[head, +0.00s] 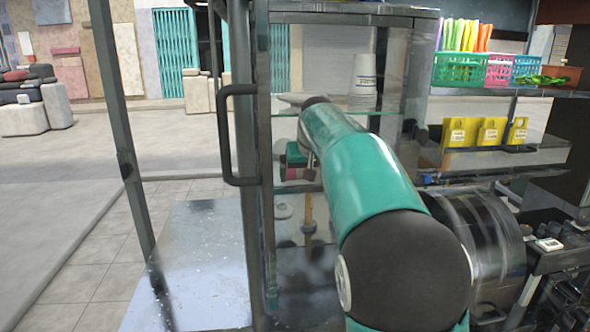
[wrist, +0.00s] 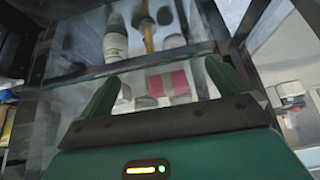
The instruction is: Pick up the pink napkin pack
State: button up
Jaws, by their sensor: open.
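The pink napkin pack (wrist: 180,82) lies on a shelf of the glass-and-metal cabinet, seen in the wrist view between my two green fingers. My gripper (wrist: 161,72) is open and empty, with one finger on each side of the pack and visible gaps to both. I cannot tell how far the fingertips are above or before it. In the head view my arm reaches into the cabinet (head: 257,150) and hides most of the gripper; a small pinkish patch shows beside the green finger.
The wrist view shows a bottle (wrist: 115,40) and a wooden-handled tool (wrist: 146,30) beyond the shelf edge. A stack of white cups (head: 364,82) stands on a higher glass shelf. A dark door handle (head: 230,135) and frame posts are left of my arm. Coloured baskets (head: 462,69) are at right.

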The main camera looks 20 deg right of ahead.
send_near(298, 170)
jog(key=f, duration=0.3)
jog(key=shift+s+d+f, duration=0.2)
jog(key=shift+d+f, duration=0.05)
jog(key=shift+f, duration=0.15)
jog(key=shift+w+d, duration=0.2)
jog(key=shift+w, duration=0.9)
jog(key=shift+w+d, duration=0.25)
jog(key=shift+w, duration=0.8)
jog(key=x, duration=0.5)
jog(key=shift+w, duration=0.2)
jog(key=shift+c, duration=0.4)
jog(key=c, duration=0.8)
